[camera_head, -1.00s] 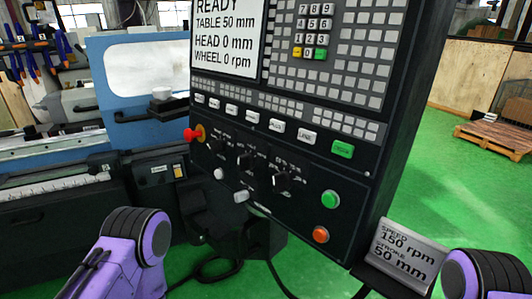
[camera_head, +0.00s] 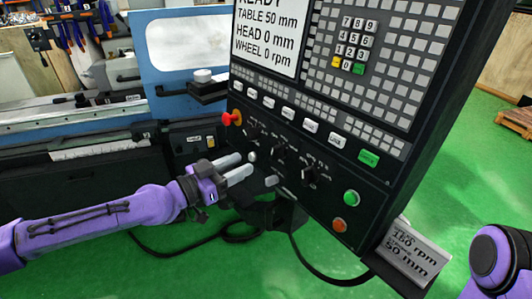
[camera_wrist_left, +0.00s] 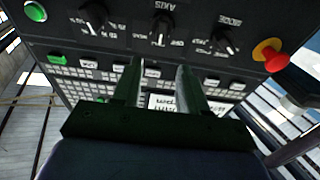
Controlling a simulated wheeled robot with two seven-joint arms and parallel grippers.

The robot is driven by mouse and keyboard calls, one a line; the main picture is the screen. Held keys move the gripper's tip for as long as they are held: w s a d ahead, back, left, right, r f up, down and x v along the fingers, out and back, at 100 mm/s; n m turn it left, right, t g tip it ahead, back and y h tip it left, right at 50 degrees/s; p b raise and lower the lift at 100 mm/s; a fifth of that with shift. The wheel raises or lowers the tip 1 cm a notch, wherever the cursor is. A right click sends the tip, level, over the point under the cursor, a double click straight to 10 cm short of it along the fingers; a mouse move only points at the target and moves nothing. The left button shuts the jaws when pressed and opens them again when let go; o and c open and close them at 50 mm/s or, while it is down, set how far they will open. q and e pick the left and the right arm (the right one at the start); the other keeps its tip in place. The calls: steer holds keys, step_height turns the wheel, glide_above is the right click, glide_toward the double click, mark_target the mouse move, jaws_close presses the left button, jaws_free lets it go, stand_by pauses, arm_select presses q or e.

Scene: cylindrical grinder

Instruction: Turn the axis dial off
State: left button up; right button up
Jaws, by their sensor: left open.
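The axis dial (camera_head: 278,151) is the middle of three black dials on the lower control panel. In the left wrist view the panel appears upside down, and the axis dial (camera_wrist_left: 161,30) lies beyond the fingertips, with labels around it. Its exact setting is too small to read surely. My left gripper (camera_head: 248,166) is in front of the panel, left of and slightly below the dial in the head view. Its two fingers (camera_wrist_left: 160,72) are apart with nothing between them, and I see no contact with the dial. My right gripper is out of view.
The mode dial (camera_wrist_left: 225,40) and a red emergency knob (camera_head: 231,119) sit beside it, with another dial (camera_head: 308,174) on the other side. Green (camera_head: 351,198) and orange (camera_head: 339,225) buttons are lower right. A sign (camera_head: 408,250) stands below the panel.

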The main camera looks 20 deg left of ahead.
mark_target(273, 150)
arm_select(q)
steer(key=b+x, duration=0.1)
steer(key=x, duration=0.8)
steer(key=shift+w+d+f, duration=0.1)
steer(key=shift+w+d, duration=0.05)
steer(key=shift+d, duration=0.05)
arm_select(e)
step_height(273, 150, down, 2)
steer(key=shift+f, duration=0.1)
arm_select(q)
jaws_close()
